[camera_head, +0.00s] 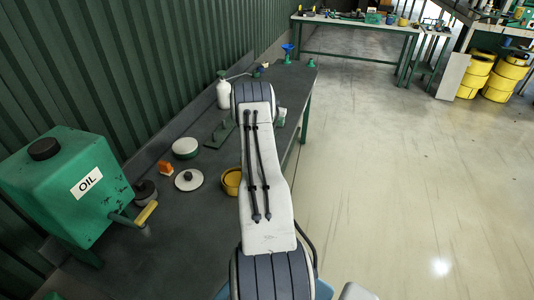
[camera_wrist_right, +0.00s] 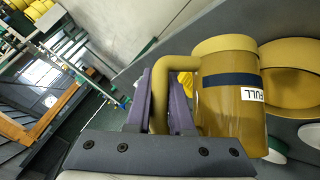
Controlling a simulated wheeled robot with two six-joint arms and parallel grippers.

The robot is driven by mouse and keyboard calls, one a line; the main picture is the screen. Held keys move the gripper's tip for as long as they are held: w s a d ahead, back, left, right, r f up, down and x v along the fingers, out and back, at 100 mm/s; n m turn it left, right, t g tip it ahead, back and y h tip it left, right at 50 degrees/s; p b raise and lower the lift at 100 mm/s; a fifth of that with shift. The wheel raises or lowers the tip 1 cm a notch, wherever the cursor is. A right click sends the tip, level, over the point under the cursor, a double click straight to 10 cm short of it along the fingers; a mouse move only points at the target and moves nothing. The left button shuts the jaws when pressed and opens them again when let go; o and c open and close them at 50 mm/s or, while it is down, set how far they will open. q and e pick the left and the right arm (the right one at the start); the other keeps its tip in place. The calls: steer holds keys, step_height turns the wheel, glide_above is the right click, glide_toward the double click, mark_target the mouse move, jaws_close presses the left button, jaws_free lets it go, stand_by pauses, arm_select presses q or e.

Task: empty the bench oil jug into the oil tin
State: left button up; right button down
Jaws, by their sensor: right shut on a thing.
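The bench oil jug (camera_wrist_right: 228,105) is an ochre-brown cylinder with a dark band and a white label reading FULL, in the right wrist view. My right gripper (camera_wrist_right: 163,100) has its purple fingers shut on the jug's looped handle. A wide round ochre tin (camera_wrist_right: 300,107), probably the oil tin, is close beside the jug, partly hidden by it. It also shows in the head view (camera_head: 231,182), partly covered by my arm. My arm hides the jug and the right gripper in the head view. I cannot tell the jug's tilt or its contents. My left gripper is out of view.
A green tank (camera_head: 75,190) labelled OIL stands at the bench's left, its yellow-handled tap sticking out. A white bottle (camera_head: 223,95), an orange block (camera_head: 166,168) and round lids (camera_head: 188,180) stand on the dark bench. The floor (camera_head: 390,170) right of the bench is clear.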

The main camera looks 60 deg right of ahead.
step_height(320, 180, down, 4)
steer(key=f+b, duration=0.1)
steer(key=b, duration=0.3)
steer(key=r+n+g+h, duration=0.1)
steer(key=r, duration=0.1)
steer(key=w+r+n+g+h+p, duration=0.1)
steer(key=r+g+h, duration=0.1)
steer(key=shift+w+a+r+g+p, duration=0.1)
steer(key=shift+a+g+p, duration=0.1)
steer(key=shift+g+p, duration=0.1)
stand_by(0.8)
stand_by(1.1)
